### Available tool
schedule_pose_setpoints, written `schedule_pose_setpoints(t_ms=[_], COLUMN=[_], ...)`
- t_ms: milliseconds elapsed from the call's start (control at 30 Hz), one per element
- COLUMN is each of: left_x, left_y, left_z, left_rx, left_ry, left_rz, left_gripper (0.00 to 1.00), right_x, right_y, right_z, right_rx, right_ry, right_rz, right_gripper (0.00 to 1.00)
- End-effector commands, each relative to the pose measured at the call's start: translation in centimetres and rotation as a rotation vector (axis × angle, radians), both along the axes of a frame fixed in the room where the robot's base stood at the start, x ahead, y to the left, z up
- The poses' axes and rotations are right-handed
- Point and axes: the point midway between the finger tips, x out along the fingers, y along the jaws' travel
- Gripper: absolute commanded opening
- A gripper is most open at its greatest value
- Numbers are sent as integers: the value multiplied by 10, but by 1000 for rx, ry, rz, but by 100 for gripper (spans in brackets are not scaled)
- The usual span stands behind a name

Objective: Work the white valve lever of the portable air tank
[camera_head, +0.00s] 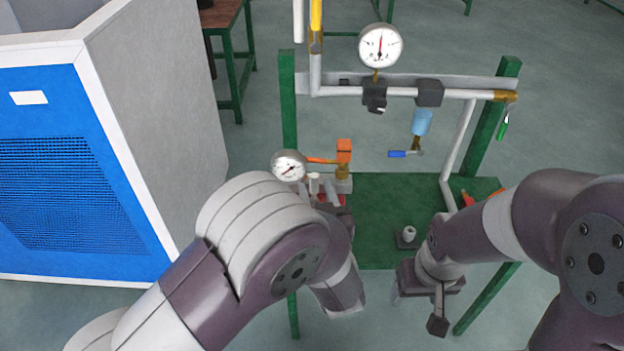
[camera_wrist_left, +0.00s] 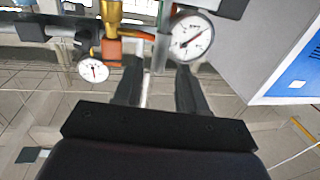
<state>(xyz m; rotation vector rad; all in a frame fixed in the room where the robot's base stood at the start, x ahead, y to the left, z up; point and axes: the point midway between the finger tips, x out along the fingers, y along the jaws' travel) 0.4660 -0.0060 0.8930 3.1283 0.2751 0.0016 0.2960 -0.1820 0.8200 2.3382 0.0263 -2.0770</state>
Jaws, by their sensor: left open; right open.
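In the head view a gauge (camera_head: 289,166) and an orange-handled valve (camera_head: 344,150) stand at the left of the green bench. Pale upright pieces (camera_head: 314,184) sit beside the gauge, and I cannot tell whether one is the white valve lever. A bit of red (camera_head: 324,199) shows below them; my left arm hides most of what is there. In the left wrist view my left gripper (camera_wrist_left: 159,72) is open, its dark fingers pointing towards the gauge (camera_wrist_left: 193,37). A thin pale strip (camera_wrist_left: 146,88) shows between the fingers. My right gripper (camera_head: 420,306) is open, near the bench's front edge.
A pipe frame with a larger gauge (camera_head: 380,46), a blue-handled valve (camera_head: 404,153) and a green-handled valve (camera_head: 502,122) rises behind the green bench (camera_head: 385,205). A grey and blue cabinet (camera_head: 160,110) stands at the left. A small fitting (camera_head: 408,235) is on the bench.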

Motion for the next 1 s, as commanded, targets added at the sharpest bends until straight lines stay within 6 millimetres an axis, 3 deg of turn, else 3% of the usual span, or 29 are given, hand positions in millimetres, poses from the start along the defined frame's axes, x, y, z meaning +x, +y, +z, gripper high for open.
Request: schedule_pose_setpoints(t_ms=[200, 567, 600, 700, 1000], left_x=[33, 41, 41, 41, 43], left_y=[6, 7, 7, 7, 6], left_z=[-1, 0, 0, 0, 0], left_rx=[-1, 0, 0, 0, 12], left_ry=[1, 1, 1, 1, 1], left_rz=[0, -3, -3, -3, -2], left_gripper=[41, 41, 34, 2, 0], right_x=[0, 0, 0, 0, 0], right_y=[0, 0, 0, 0, 0], right_z=[-2, -2, -2, -2, -1], right_rx=[0, 0, 0, 0, 0], right_ry=[0, 0, 0, 0, 0], right_rz=[0, 0, 0, 0, 0], right_gripper=[66, 66, 66, 66, 66])
